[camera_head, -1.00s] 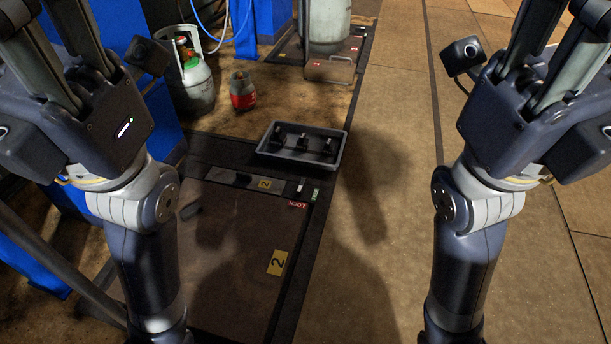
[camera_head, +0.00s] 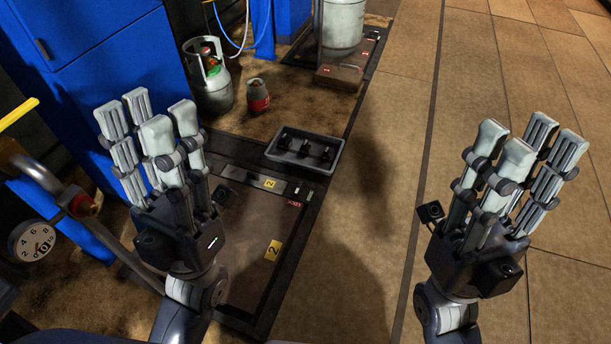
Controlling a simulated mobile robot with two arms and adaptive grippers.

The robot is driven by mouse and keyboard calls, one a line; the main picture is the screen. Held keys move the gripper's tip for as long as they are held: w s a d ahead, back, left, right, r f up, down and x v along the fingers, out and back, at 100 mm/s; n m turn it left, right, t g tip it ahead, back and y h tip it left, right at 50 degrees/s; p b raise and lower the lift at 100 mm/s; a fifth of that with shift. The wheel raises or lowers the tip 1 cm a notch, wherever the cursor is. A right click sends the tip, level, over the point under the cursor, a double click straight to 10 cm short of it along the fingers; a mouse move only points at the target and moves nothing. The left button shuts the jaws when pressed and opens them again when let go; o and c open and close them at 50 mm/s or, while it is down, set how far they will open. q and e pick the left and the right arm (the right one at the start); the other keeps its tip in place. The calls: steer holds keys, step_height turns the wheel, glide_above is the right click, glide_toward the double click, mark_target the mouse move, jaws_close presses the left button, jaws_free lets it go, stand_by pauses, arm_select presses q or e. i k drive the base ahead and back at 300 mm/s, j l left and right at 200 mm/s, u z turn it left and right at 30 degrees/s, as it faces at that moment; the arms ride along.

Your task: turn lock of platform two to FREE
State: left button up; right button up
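Platform two (camera_head: 250,230) is a dark floor scale with yellow "2" labels, below the middle of the head view. Its small lock (camera_head: 303,190) sits at the far right corner, beside a red label (camera_head: 295,204) that read LOCK in the earlier frame. A green mark shows near it; the lock's setting is too small to tell. My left gripper (camera_head: 150,120) is raised over the platform's left side, open and empty, fingers up. My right gripper (camera_head: 525,150) is raised over the bare floor at the right, open and empty. Neither touches the lock.
A grey tray (camera_head: 272,152) with several black items lies just beyond the platform. A gas cylinder (camera_head: 213,92) and a small red canister (camera_head: 258,98) stand behind. A dial gauge (camera_head: 33,241) and blue cabinets (camera_head: 125,60) are at left. The floor at right is clear.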

mark_target(297, 192)
steer(key=i+l+u, duration=0.3)
steer(key=i+l, duration=1)
steer(key=i+u, duration=0.1)
steer(key=u, duration=1.45)
